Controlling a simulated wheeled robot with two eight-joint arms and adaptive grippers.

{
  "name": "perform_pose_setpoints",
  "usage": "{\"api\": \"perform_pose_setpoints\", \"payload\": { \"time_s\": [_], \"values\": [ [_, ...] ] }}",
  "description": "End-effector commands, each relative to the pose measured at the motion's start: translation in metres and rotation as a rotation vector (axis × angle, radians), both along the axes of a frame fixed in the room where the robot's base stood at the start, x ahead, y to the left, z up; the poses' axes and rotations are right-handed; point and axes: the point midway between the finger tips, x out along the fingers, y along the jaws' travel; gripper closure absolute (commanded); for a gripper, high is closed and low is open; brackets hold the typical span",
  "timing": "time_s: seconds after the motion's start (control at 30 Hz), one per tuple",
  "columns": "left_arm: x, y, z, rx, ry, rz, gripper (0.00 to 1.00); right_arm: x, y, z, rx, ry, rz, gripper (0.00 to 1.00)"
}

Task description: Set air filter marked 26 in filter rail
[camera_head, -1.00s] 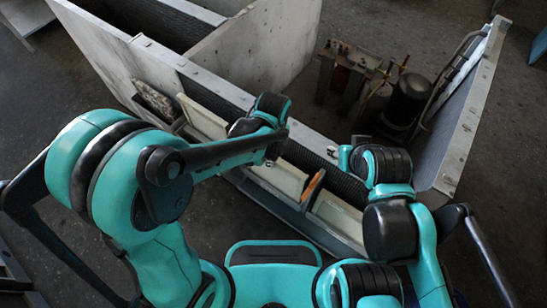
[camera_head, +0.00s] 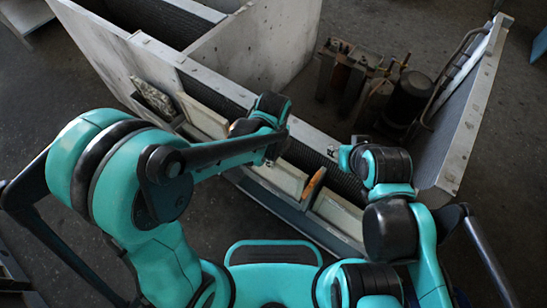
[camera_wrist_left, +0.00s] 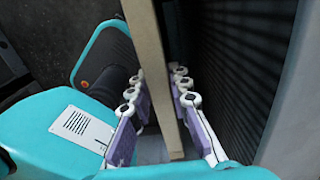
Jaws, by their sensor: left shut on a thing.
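In the left wrist view, my left gripper (camera_wrist_left: 157,100) is shut on a pale, thin upright panel (camera_wrist_left: 150,50) seen edge-on, with its purple finger pads on either side. It looks like an air filter; no number can be read on it. In the head view, my left gripper (camera_head: 272,155) is at the housing's near side, mostly hidden by its own arm. Pale filter panels show along the slotted rail (camera_head: 240,177), one at the left (camera_head: 203,113), one by the gripper (camera_head: 282,177) and one at the right (camera_head: 338,212). The fingers of my right gripper are not clear.
The grey housing (camera_head: 262,52) has a dark ribbed coil face (camera_head: 330,172) behind the panels. An orange piece (camera_head: 313,187) stands between two panels. A dark compressor (camera_head: 408,98) and pipes stand inside the right bay.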

Motion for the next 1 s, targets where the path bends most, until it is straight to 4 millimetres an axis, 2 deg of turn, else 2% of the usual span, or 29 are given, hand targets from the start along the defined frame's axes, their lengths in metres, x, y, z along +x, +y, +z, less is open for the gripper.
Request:
{"api": "perform_pose_setpoints", "payload": {
  "time_s": [0.3, 0.33, 0.4, 0.6, 0.63, 0.7, 1.0],
  "values": [
    [0.0000, 0.0000, -0.0007, 0.000, 0.000, 0.000, 1.00, 0.0000, 0.0000, -0.0010, 0.000, 0.000, 0.000, 0.60],
    [0.0000, 0.0000, -0.0007, 0.000, 0.000, 0.000, 0.74, 0.0000, 0.0000, -0.0010, 0.000, 0.000, 0.000, 0.60],
    [0.0000, 0.0000, -0.0007, 0.000, 0.000, 0.000, 0.58, 0.0000, 0.0000, -0.0010, 0.000, 0.000, 0.000, 0.60],
    [0.0000, 0.0000, -0.0008, 0.000, 0.000, 0.000, 0.58, 0.0000, 0.0000, -0.0010, 0.000, 0.000, 0.000, 0.60],
    [0.0000, 0.0000, -0.0008, 0.000, 0.000, 0.000, 0.55, 0.0000, 0.0000, -0.0010, 0.000, 0.000, 0.000, 0.60],
    [0.0000, 0.0000, -0.0008, 0.000, 0.000, 0.000, 0.37, 0.0000, 0.0000, -0.0010, 0.000, 0.000, 0.000, 0.60],
    [0.0000, 0.0000, -0.0008, 0.000, 0.000, 0.000, 0.37, 0.0000, 0.0000, -0.0010, 0.000, 0.000, 0.000, 0.60]
  ]
}}
